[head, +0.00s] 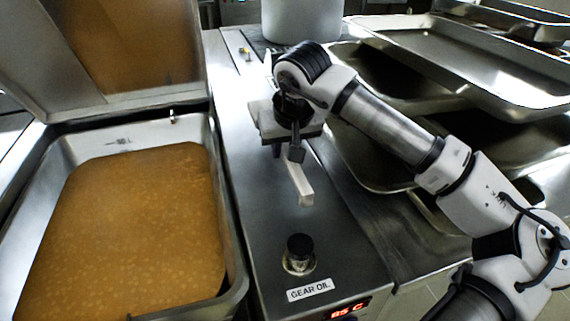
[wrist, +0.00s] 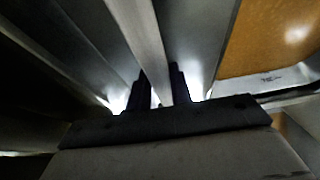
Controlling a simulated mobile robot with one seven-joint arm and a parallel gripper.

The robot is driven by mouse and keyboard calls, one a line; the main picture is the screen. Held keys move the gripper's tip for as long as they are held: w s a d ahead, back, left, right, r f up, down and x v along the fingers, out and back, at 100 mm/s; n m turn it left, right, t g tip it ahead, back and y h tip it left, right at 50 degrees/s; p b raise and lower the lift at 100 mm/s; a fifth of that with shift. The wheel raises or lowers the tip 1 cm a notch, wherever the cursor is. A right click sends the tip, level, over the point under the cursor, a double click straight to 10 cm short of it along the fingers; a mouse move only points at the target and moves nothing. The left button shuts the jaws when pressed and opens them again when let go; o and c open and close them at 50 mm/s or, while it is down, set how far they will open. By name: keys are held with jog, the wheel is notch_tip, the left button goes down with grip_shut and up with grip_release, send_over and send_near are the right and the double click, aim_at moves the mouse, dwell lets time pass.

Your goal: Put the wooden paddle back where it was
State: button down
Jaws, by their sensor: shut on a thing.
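The wooden paddle shows in the head view as a pale, narrow bar (head: 301,186) sticking out below my gripper (head: 297,153), over the steel counter. In the wrist view the pale shaft (wrist: 143,32) runs from the top edge down between the two dark fingers of my gripper (wrist: 160,92). My gripper is shut on it. The rest of the paddle is hidden behind my gripper and wrist. I cannot tell whether its lower end touches the counter.
A vat (head: 226,235) of bubbling brown liquid stands left, its lid (head: 150,98) raised. A black knob (head: 300,246) and a "GEAR OIL" label (head: 310,290) are in front. A large pale pot (head: 302,18) stands behind. Metal trays (head: 480,62) crowd the right.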

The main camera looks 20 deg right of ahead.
jog(key=shift+f, duration=2.5)
jog(key=shift+f, duration=0.2)
jog(key=c, duration=1.3)
grip_release()
jog(key=shift+o, duration=0.2)
jog(key=shift+r, duration=0.1)
jog(key=shift+r, duration=0.15)
jog(key=b+v, duration=0.1)
jog(key=v, duration=1.1)
